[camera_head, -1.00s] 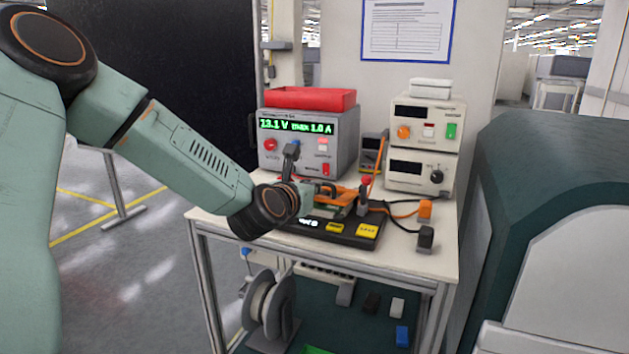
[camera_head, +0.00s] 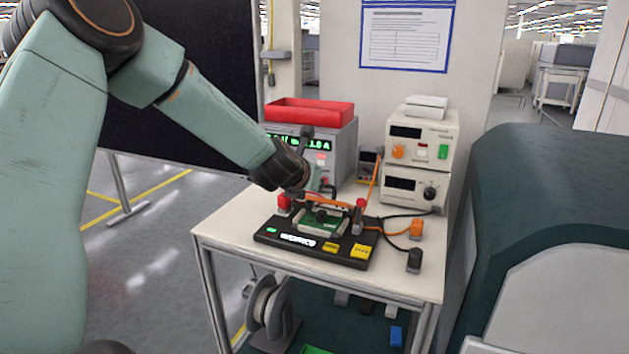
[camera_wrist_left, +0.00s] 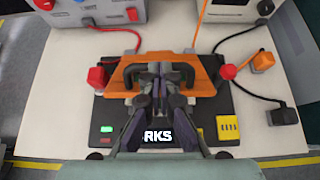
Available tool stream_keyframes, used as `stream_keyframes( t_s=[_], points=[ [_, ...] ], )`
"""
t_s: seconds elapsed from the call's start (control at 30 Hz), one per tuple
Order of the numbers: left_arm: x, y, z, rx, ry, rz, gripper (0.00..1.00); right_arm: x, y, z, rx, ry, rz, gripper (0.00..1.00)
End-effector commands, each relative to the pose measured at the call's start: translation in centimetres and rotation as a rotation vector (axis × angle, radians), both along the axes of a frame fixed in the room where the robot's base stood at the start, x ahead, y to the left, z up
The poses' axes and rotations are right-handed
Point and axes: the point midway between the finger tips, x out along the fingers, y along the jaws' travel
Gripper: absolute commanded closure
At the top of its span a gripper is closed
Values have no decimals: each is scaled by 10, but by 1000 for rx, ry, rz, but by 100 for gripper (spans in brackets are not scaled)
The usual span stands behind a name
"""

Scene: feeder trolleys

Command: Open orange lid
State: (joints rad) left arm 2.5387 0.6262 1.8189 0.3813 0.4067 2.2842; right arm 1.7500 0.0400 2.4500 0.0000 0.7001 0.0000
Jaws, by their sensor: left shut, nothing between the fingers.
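The orange lid (camera_head: 340,204) is at the back of a black fixture (camera_head: 281,240) on the table, behind a green board (camera_head: 321,224). It also shows in the wrist view (camera_wrist_left: 205,78) as a wide orange piece with dark handle parts, partly hidden by my fingers. I cannot tell its exact tilt. My left gripper (camera_wrist_left: 158,72) is shut and empty, over the middle of the lid; whether it touches the lid is unclear. In the head view the fingers are hard to make out. My right gripper is not in view.
Red knobs stand on both sides of the fixture, one at the right (camera_wrist_left: 228,72). An orange plug (camera_head: 416,229) and a black plug (camera_head: 414,260) with cables lie to the right. A power supply (camera_head: 340,150) and stacked instruments (camera_head: 421,150) stand behind. The front table edge is clear.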

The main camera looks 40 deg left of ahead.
Motion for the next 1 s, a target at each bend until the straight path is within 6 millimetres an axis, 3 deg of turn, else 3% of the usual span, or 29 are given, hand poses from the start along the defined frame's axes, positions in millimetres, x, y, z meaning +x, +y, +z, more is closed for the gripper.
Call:
stream_keyframes(
  t_s=[0.3, 1.0],
  points=[
    [10, 2, 12, 1, 7, 2, 100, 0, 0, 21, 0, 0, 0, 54],
    [27, 6, 25, -27, 125, -1, 100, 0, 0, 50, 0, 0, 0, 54]
  ],
)
